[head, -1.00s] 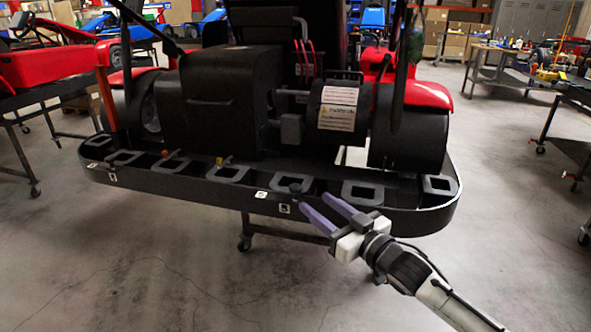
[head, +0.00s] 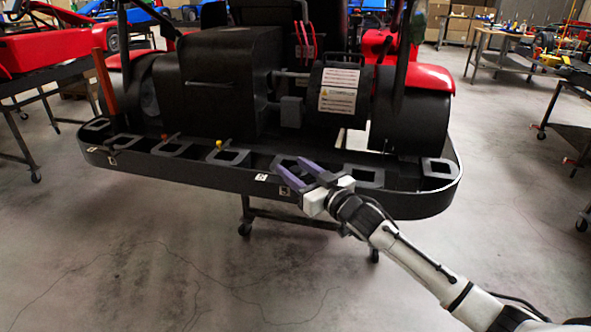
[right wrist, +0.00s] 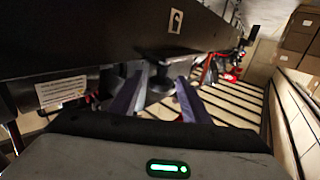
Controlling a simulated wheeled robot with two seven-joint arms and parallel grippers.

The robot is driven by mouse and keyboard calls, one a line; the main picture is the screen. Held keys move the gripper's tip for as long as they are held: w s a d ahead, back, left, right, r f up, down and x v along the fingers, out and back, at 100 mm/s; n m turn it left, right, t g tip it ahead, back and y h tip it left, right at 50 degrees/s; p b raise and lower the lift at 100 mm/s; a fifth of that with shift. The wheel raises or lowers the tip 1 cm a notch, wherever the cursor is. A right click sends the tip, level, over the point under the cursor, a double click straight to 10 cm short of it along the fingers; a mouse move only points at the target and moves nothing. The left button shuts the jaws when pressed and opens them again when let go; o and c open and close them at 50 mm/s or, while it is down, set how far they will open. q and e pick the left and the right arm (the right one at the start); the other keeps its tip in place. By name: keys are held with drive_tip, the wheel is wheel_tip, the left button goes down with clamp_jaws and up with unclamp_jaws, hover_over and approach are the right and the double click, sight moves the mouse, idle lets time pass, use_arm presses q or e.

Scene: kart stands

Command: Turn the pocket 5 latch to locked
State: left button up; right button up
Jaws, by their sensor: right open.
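The black curved tray (head: 200,171) around the kart's rear has square-holed pockets along its top and small white number labels on its front wall. My right gripper is open at the tray's front wall. In the right wrist view, its two purple-grey fingers (right wrist: 158,97) stand on either side of a dark round latch knob (right wrist: 160,78), below a white label (right wrist: 175,21). I cannot tell whether they touch it. The fingers hide the latch in the head view. My left gripper is out of view.
The kart's black engine housing (head: 232,85) and rear tyre (head: 410,115) rise behind the tray. A red knob (head: 164,137) and a yellow knob (head: 219,144) stand at pockets farther left. The floor in front is clear.

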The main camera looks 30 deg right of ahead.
drive_tip(key=c, duration=1)
drive_tip(key=shift+a+r+m+h, duration=0.15)
drive_tip(key=shift+m+h, duration=0.25)
drive_tip(key=shift+h, duration=0.3)
drive_tip(key=shift+m+h, duration=0.3)
drive_tip(key=o, duration=1)
drive_tip(key=shift+s, duration=0.15)
